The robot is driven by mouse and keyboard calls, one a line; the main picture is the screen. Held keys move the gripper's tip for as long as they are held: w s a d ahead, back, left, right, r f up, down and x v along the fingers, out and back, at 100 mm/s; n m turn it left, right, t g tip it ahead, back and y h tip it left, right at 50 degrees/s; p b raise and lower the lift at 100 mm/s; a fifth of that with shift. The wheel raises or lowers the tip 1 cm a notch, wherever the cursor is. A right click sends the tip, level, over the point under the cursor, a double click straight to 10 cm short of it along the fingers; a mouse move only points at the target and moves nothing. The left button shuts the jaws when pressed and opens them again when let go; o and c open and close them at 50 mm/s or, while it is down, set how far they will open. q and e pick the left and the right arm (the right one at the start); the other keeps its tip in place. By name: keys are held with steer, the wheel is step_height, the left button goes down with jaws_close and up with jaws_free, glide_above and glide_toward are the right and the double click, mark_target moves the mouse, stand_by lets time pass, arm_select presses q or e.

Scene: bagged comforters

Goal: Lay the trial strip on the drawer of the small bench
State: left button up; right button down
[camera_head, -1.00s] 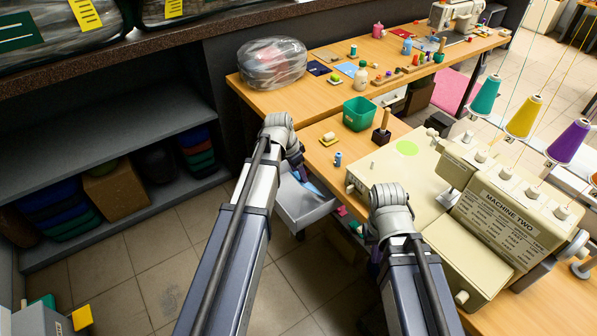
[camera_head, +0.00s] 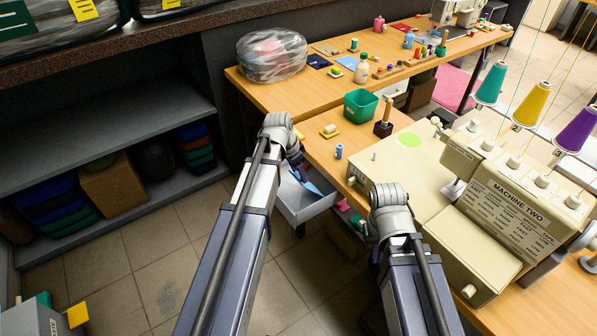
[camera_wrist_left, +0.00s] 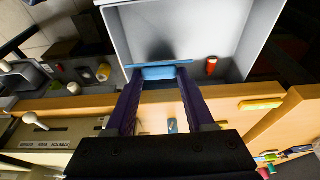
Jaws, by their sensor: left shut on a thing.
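The small bench (camera_head: 330,172) has an open, pale grey drawer (camera_head: 303,210) below its top at the near left. The drawer also shows large in the left wrist view (camera_wrist_left: 228,20), and its floor looks mostly bare. My left gripper (camera_head: 301,174) is over the drawer, its fingertips partly hidden by the arm. In the left wrist view, my left gripper (camera_wrist_left: 158,74) is shut on a blue strip (camera_wrist_left: 158,72), which lies across the drawer's near edge in the picture. Whether the strip touches the drawer is unclear. My right gripper (camera_head: 375,258) is mostly hidden behind its arm.
A cream sewing machine (camera_head: 490,215) stands to the right of the drawer. A green bin (camera_head: 360,106), a thread spool (camera_head: 339,152) and a wooden-handled tool (camera_head: 384,126) are on the bench. A red object (camera_wrist_left: 211,66) shows by the drawer's edge.

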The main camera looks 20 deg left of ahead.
arm_select(q)
steer(key=shift+f+b, duration=0.35)
steer(key=shift+f, duration=0.05)
steer(key=o, duration=1.6)
steer(key=shift+c, duration=0.2)
steer(key=shift+r, duration=0.2)
steer(key=shift+p+v, duration=3.3)
steer(key=shift+p, duration=0.1)
steer(key=shift+w+d+r, duration=0.15)
steer(key=shift+w, duration=0.05)
steer(key=p+v, duration=0.7)
steer(key=shift+r+p, duration=0.3)
steer(key=shift+r, duration=0.05)
steer(key=shift+s, duration=0.1)
